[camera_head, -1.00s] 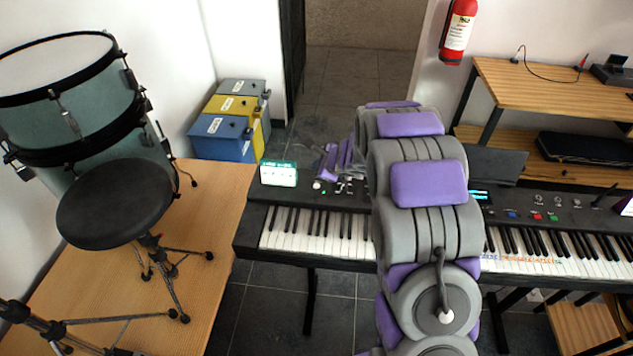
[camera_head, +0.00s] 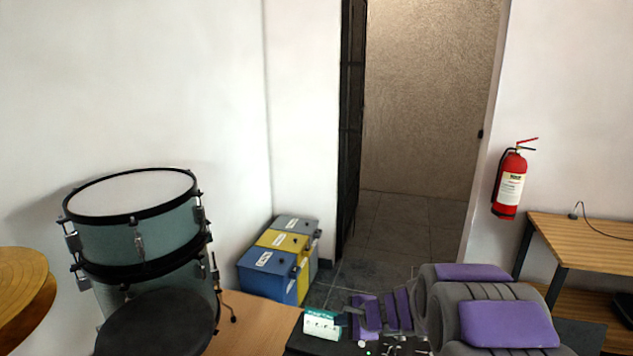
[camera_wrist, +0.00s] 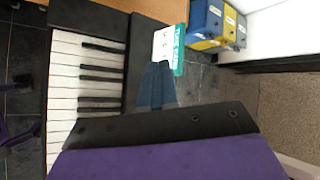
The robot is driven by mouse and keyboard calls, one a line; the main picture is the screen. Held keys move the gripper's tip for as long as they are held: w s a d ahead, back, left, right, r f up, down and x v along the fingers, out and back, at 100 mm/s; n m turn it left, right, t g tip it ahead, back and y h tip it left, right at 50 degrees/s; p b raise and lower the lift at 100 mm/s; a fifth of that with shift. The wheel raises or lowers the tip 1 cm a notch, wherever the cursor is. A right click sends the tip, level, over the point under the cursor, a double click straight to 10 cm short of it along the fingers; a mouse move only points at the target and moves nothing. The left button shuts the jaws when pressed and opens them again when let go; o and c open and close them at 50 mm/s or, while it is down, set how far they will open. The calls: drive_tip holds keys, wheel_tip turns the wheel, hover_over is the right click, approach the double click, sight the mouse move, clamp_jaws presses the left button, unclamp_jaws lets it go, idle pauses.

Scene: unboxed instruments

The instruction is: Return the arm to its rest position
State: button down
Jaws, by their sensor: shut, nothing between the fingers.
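My arm, grey with purple pads (camera_head: 505,323), reaches across the lower right of the head view. My gripper (camera_head: 343,320) is at its far end, low over the keyboard's left end. In the wrist view my gripper (camera_wrist: 155,72) shows as dark blue fingers, shut together with nothing between them. A small white and green box (camera_head: 321,325) is just beyond the fingertips; it also shows in the wrist view (camera_wrist: 168,46). I cannot tell whether the fingers touch it.
The black keyboard (camera_wrist: 147,35) has white keys (camera_wrist: 62,100) at the left of the wrist view. A drum (camera_head: 140,235) and black stool (camera_head: 158,325) stand left. Blue, yellow and grey bins (camera_head: 268,262) stand by the wall.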

drive_tip(key=s+a+r+n+g, duration=0.25)
drive_tip(key=s+n, duration=0.25)
drive_tip(key=s, duration=0.7)
drive_tip(key=s+a+r+n+g, duration=0.25)
drive_tip(key=s+r+n, duration=0.2)
drive_tip(key=s, duration=0.65)
drive_tip(key=s+d+n+g+h, duration=0.2)
drive_tip(key=s+d, duration=0.4)
drive_tip(key=s, duration=0.4)
drive_tip(key=s+d+n+g+h, duration=0.1)
drive_tip(key=s+d+n+h, duration=0.3)
drive_tip(key=s, duration=0.7)
drive_tip(key=shift+s+d+f+n+g, duration=0.25)
drive_tip(key=shift+d+n+g, duration=0.15)
drive_tip(key=shift+d, duration=0.65)
